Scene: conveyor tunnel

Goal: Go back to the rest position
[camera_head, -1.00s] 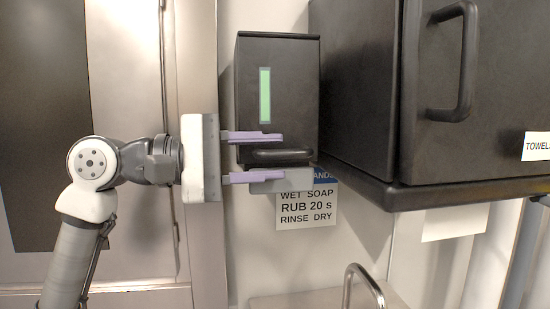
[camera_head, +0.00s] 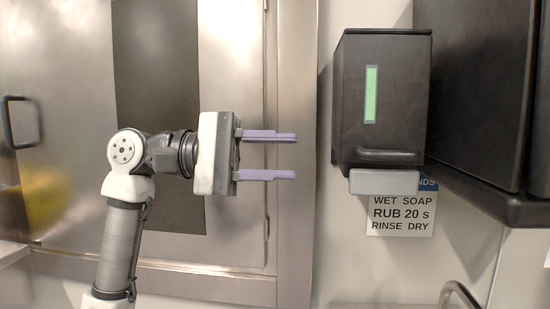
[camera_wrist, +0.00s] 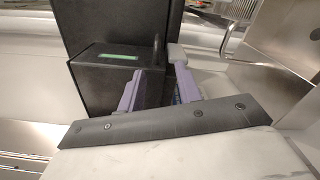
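My gripper (camera_head: 268,158) is open and empty in the head view, its two purple fingers apart, one above the other, pointing right. It hangs in front of the steel door frame, left of the black soap dispenser (camera_head: 382,95) and apart from it. The dispenser is on the wall, with a green strip on its front and a grey piece (camera_head: 384,182) below. In the wrist view my purple fingers (camera_wrist: 158,88) point toward the dispenser (camera_wrist: 112,82), which lies beyond them.
A black cabinet (camera_head: 470,100) juts out at the right. A washing sign (camera_head: 400,215) is under the dispenser. A steel door (camera_head: 230,100) with a dark panel (camera_head: 158,90) and black handle (camera_head: 20,122) stands behind my arm. A tap (camera_head: 460,292) shows at the lower right.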

